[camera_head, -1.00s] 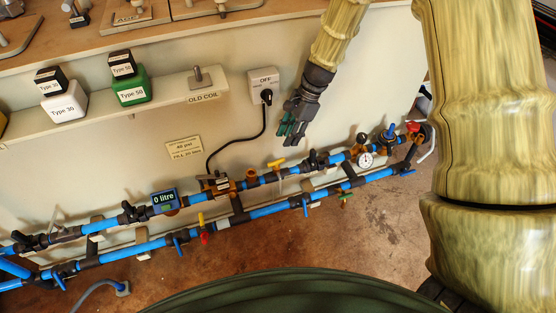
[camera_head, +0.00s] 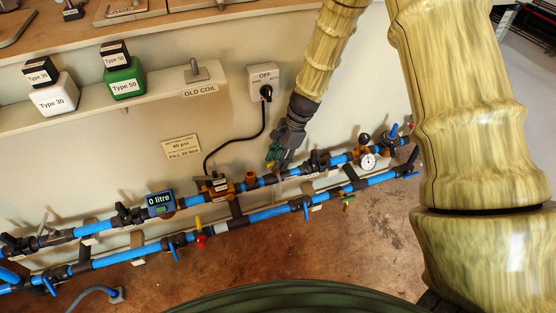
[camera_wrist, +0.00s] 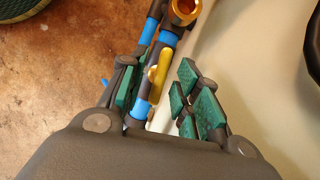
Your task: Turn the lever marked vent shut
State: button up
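A yellow lever (camera_wrist: 160,72) on the upper blue pipe line shows in the wrist view, between my finger pads. I cannot read any tag marked vent, so I cannot tell if this is that lever. My gripper (camera_wrist: 163,92) is open, with green pads on both sides of the lever and gaps beside it. In the head view my gripper (camera_head: 274,158) is at the upper pipe, right of a brass fitting (camera_head: 250,176), and hides the lever there. Another yellow lever (camera_head: 198,223) stands on the lower pipe, above a red part.
A round gauge (camera_head: 368,161) and several black and blue valve handles line the pipes to both sides. A black cable runs from the OFF switch box (camera_head: 263,76) down to the upper pipe. A shelf (camera_head: 150,102) with bottles is above left. The floor (camera_head: 350,240) in front is bare.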

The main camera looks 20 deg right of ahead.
jog(key=shift+c, duration=0.2)
grip_shut()
jog(key=shift+r+m+p, duration=0.2)
jog(key=shift+m+p, duration=0.3)
jog(key=shift+p, duration=0.5)
jog(key=shift+f+m+t+p, duration=0.15)
jog(key=shift+m+t+p, duration=0.15)
jog(key=shift+t+p, duration=0.1)
jog(key=shift+o, duration=0.2)
grip_release()
